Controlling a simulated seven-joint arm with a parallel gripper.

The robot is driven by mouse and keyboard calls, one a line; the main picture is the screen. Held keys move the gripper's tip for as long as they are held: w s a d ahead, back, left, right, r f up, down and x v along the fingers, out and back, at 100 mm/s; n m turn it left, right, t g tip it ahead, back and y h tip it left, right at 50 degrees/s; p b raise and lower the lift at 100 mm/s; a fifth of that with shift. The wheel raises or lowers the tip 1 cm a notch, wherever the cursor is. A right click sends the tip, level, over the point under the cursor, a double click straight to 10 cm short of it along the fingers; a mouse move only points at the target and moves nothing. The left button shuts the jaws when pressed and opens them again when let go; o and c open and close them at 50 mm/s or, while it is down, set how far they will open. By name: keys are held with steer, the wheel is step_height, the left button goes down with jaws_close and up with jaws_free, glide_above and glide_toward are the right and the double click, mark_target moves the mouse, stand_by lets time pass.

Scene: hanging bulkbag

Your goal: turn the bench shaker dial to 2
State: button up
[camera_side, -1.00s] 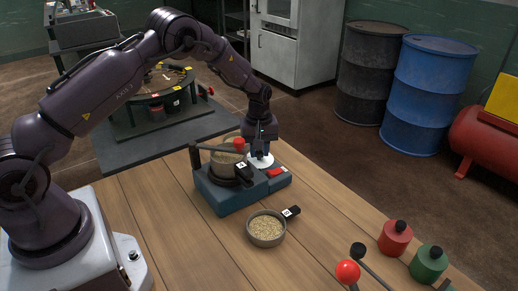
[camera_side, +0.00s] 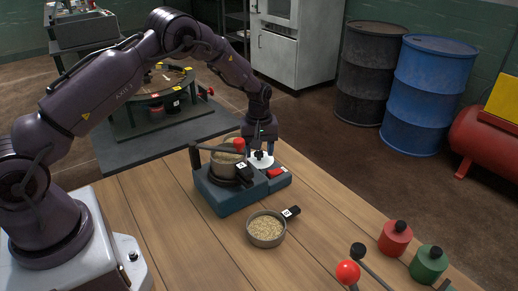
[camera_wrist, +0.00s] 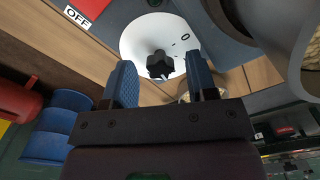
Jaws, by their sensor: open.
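The bench shaker (camera_side: 222,198) is a blue-grey base on the wooden table, with a pan of grain (camera_side: 224,163) on top. Its dial is a black knob (camera_wrist: 159,64) on a white round plate (camera_wrist: 140,40), at the base's back right. A "0" mark shows on the plate; I cannot make out a "2". My gripper (camera_wrist: 161,84) is open, its two blue fingers apart on either side of the knob in the wrist view. In the side view my gripper (camera_side: 263,143) is just above the plate. I cannot tell whether the fingers touch the knob.
A red switch (camera_side: 276,172) with an "OFF" label (camera_wrist: 77,18) is beside the dial. A red-knobbed lever (camera_side: 239,144) crosses over the pan. A bowl of grain (camera_side: 266,229) stands in front. Red (camera_side: 395,237) and green (camera_side: 428,264) weights stand at the right.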

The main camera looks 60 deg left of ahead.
mark_target(259, 152)
step_height(259, 152, up, 13)
stand_by(0.4)
steer(key=s+d+r+m+t, duration=0.2)
steer(key=s+d+r+m, duration=0.2)
steer(key=s, duration=0.6)
steer(key=s+d+r+m+t, duration=0.1)
steer(key=s+d+r+m, duration=0.3)
steer(key=s+r, duration=0.3)
steer(key=s+d+r+m+t, duration=0.2)
steer(key=s+d+r+m, duration=0.2)
steer(key=s, duration=0.8)
steer(key=shift+s+r+t, duration=0.3)
steer(key=shift+r, duration=0.6)
